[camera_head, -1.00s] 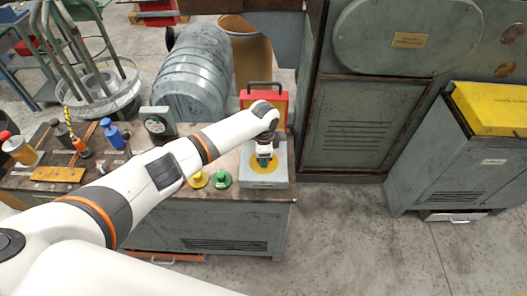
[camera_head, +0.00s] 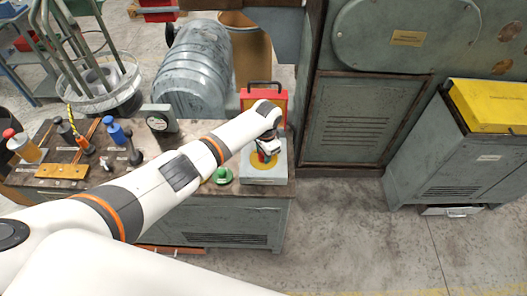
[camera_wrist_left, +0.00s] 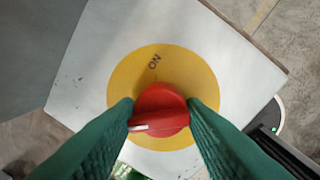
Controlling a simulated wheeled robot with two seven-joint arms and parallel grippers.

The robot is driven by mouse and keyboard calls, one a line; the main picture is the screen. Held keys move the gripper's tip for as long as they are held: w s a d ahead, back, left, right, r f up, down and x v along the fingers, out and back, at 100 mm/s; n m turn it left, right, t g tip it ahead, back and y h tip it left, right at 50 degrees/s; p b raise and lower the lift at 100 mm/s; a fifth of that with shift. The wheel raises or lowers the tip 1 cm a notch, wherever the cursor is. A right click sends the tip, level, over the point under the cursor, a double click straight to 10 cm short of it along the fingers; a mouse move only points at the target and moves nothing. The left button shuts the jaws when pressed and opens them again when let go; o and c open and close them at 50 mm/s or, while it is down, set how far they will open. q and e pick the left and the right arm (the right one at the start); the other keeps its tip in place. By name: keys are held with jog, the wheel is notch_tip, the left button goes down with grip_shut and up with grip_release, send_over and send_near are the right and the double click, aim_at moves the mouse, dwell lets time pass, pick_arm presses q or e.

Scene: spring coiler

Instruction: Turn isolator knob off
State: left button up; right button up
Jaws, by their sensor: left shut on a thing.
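The red isolator knob (camera_wrist_left: 158,109) sits at the centre of a yellow disc (camera_wrist_left: 205,78) on a pale grey box (camera_wrist_left: 85,85). The disc carries an "ON" label at its top, and the knob's white pointer line is at its lower left, turned away from "ON". My left gripper (camera_wrist_left: 160,106) has its green fingers on both sides of the knob, shut on it. In the head view my left gripper (camera_head: 267,155) is over the box (camera_head: 264,177) at the bench's right end, covering most of the knob. My right gripper is not in view.
A green button (camera_head: 222,175) lies beside the box. A red toolbox (camera_head: 280,105) stands behind it. A dial gauge (camera_head: 160,121) and several tools occupy the bench's left side. A grey cabinet (camera_head: 363,125) stands at the right, with open floor in front.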

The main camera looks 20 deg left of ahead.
pick_arm(q)
jog(key=shift+f, duration=0.1)
jog(key=o, duration=1)
jog(key=shift+c, duration=0.2)
notch_tip(320, 180, up, 12)
jog(key=shift+s+d+b, duration=0.35)
